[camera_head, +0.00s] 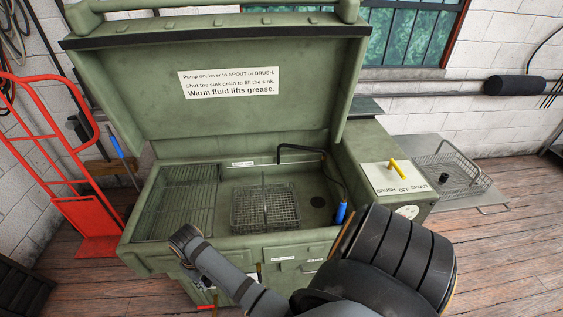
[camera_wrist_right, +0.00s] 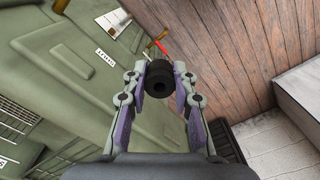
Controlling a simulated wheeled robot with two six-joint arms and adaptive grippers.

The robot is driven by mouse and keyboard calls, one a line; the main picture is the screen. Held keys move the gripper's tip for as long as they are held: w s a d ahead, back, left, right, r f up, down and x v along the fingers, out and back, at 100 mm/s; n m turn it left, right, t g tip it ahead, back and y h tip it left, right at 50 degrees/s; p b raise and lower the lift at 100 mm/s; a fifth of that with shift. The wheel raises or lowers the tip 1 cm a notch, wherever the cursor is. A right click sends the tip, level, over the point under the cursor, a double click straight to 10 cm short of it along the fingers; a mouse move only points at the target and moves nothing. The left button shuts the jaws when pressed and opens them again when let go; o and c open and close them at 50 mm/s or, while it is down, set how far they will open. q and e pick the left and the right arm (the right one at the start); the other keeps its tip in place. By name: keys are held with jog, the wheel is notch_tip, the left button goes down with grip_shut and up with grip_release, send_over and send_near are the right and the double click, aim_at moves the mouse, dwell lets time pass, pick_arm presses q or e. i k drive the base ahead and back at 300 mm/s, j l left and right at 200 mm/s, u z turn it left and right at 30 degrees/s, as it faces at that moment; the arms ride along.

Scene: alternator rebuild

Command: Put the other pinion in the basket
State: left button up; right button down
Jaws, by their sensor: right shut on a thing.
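My right gripper (camera_wrist_right: 158,76) is shut on a black cylindrical pinion (camera_wrist_right: 158,84) with a hole in its end, seen between both fingers in the wrist view. It is held in the air near the green washer's front, with floor below to the right. In the head view my right arm reaches left across the washer's front; the fingers and held pinion are not clear there. A wire basket (camera_head: 265,220) stands in the sink and looks empty. Another wire basket (camera_head: 470,186) sits on the right side shelf with a small black pinion-like part (camera_head: 444,178) in it. My left gripper is not in view.
The green parts washer (camera_head: 225,243) has its lid (camera_head: 265,120) raised. A wire rack (camera_head: 185,200) lies left in the sink; a blue-handled brush (camera_head: 341,213) hangs at its right. A yellow lever (camera_head: 398,166) stands on the control box. A red hand truck (camera_head: 85,195) is at left.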

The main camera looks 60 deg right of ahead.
aim_at(468, 178)
jog(key=k+l+z, duration=0.15)
jog(key=z, duration=0.35)
jog(key=l+z, duration=0.25)
jog(key=z, duration=0.25)
jog(key=k+l+z, duration=0.1)
jog(key=l+z, duration=0.2)
jog(key=z, duration=0.2)
